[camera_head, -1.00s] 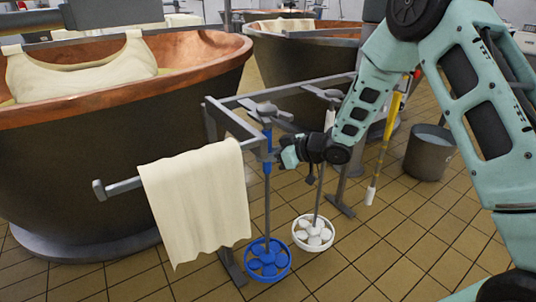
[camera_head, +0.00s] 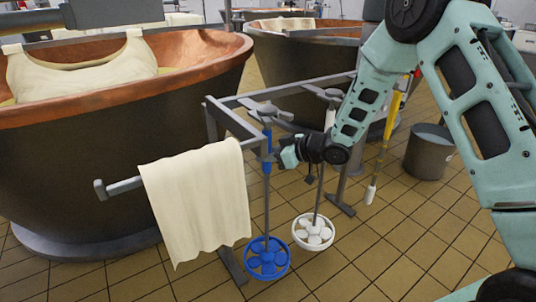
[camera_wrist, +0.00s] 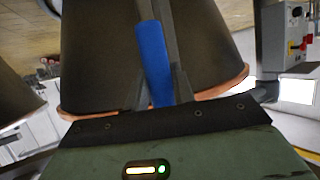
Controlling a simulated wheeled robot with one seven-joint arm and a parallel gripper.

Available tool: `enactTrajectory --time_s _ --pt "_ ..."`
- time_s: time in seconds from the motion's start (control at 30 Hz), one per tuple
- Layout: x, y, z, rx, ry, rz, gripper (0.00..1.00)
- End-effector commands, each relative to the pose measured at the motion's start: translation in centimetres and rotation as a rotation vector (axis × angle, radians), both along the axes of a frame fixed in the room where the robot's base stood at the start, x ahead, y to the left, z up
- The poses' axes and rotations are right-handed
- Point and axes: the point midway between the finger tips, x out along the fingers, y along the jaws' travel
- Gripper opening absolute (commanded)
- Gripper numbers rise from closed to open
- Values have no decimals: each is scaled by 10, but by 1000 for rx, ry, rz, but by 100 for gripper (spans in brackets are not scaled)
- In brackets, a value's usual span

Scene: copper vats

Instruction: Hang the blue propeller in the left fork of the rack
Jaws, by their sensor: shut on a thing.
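The blue propeller (camera_head: 267,259) hangs low at the bottom of its grey shaft, beside the rack (camera_head: 222,117). Its blue handle (camera_head: 267,143) is upright at the rack's left fork (camera_head: 262,108); I cannot tell whether the fork carries it. My gripper (camera_head: 281,157) is shut on the shaft at the handle, coming from the right. In the wrist view the blue handle (camera_wrist: 153,62) rises from between the jaws, whose tips are hidden by the gripper body.
A white propeller (camera_head: 313,232) hangs just right of the blue one. A cream cloth (camera_head: 197,200) drapes over the rack's left bar. Copper vats (camera_head: 110,150) stand behind. A grey bucket (camera_head: 429,152) and a yellow-handled tool (camera_head: 391,120) are at right.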

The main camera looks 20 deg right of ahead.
Motion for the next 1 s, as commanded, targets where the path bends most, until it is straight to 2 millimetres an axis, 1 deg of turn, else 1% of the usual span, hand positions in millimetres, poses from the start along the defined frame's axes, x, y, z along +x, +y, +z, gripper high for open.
enactTrajectory --time_s 0.07,0.1,0.17,0.2,0.43,0.57,0.67,0.77,1.0 --pt "1 0 1 1 -2 -3 0" --pt "1 0 1 1 -1 -3 31" --pt "1 0 0 1 -1 -3 47" --pt "1 0 0 1 -1 -2 50" --pt "0 -1 -2 -1 4 -2 50" --pt "-3 -5 2 -2 3 -3 50" --pt "-11 -14 9 0 3 -4 50" --pt "-23 -28 18 -1 2 -6 50" --pt "-59 -67 41 0 3 -6 50"
